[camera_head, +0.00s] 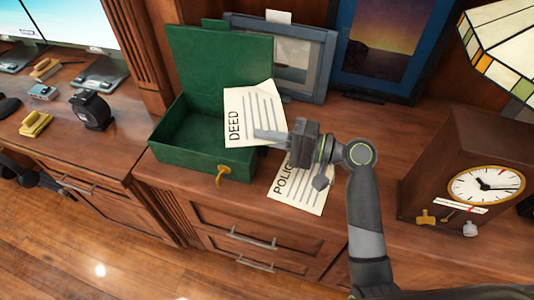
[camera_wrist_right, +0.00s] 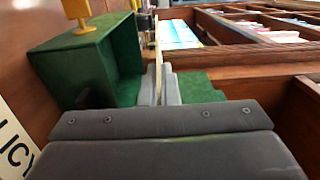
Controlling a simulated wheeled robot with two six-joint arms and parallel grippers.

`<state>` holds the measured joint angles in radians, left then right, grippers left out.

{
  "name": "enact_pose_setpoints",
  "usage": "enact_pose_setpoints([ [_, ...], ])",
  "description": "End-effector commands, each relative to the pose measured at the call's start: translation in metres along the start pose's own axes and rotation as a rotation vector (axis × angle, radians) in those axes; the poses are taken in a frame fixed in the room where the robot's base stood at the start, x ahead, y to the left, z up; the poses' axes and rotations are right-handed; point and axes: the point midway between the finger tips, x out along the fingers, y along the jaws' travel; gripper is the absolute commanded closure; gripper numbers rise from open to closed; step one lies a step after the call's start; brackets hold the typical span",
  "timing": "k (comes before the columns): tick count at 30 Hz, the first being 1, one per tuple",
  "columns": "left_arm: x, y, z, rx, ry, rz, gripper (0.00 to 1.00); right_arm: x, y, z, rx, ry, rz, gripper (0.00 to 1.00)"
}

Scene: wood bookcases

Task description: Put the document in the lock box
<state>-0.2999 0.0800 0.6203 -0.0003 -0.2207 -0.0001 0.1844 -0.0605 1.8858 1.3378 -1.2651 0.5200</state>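The document, a cream sheet headed DEED (camera_head: 240,103), is tilted in the air over the right side of the open green lock box (camera_head: 168,140). My right gripper (camera_head: 270,135) is shut on its lower right edge. In the right wrist view, the sheet (camera_wrist_right: 157,45) shows edge-on as a thin strip between the fingers (camera_wrist_right: 159,86), with the green box (camera_wrist_right: 85,62) to their left. The box lid stands up at the back, and a gold key or latch (camera_head: 222,172) is at its front. A dark part at the far left (camera_head: 75,187) may be my left arm; its fingers are unclear.
A second sheet headed POLICY (camera_head: 310,200) lies on the wooden top under my right gripper. Picture frames (camera_head: 390,45) lean behind. A clock (camera_head: 485,187) and a stained-glass lamp (camera_head: 500,45) are at right. A desk with small items (camera_head: 92,110) is at left.

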Motion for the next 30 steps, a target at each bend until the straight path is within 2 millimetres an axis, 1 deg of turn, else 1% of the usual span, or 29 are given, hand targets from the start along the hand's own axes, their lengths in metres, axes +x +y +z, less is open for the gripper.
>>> enact_pose_setpoints([
  [1,0.001,0.000,0.000,0.000,0.000,0.000,0.15,0.000,0.008,0.000,0.004,0.001,0.000,1.00],
  [6,0.002,0.001,0.000,0.000,0.000,0.000,0.15,0.000,0.021,0.000,0.001,0.000,0.000,1.00],
  [12,0.005,0.001,0.000,0.000,0.000,0.000,0.15,0.000,0.051,0.000,0.003,0.001,0.001,1.00],
  [14,0.005,0.001,-0.001,0.000,0.000,0.001,0.15,0.000,0.056,0.000,0.003,0.001,0.000,1.00],
  [23,0.005,0.001,-0.002,0.000,0.002,0.001,0.15,0.000,0.058,0.000,-0.001,0.001,-0.001,1.00],
  [28,0.010,0.001,-0.001,-0.001,-0.001,0.000,0.15,0.000,0.064,0.000,-0.001,0.001,-0.001,1.00],
  [29,0.009,0.001,-0.002,-0.001,-0.001,0.000,0.15,0.000,0.064,0.000,-0.001,0.001,-0.001,0.97],
  [30,0.008,0.001,-0.003,-0.001,0.000,0.000,0.15,0.000,0.063,0.000,-0.001,0.001,-0.001,0.92],
])
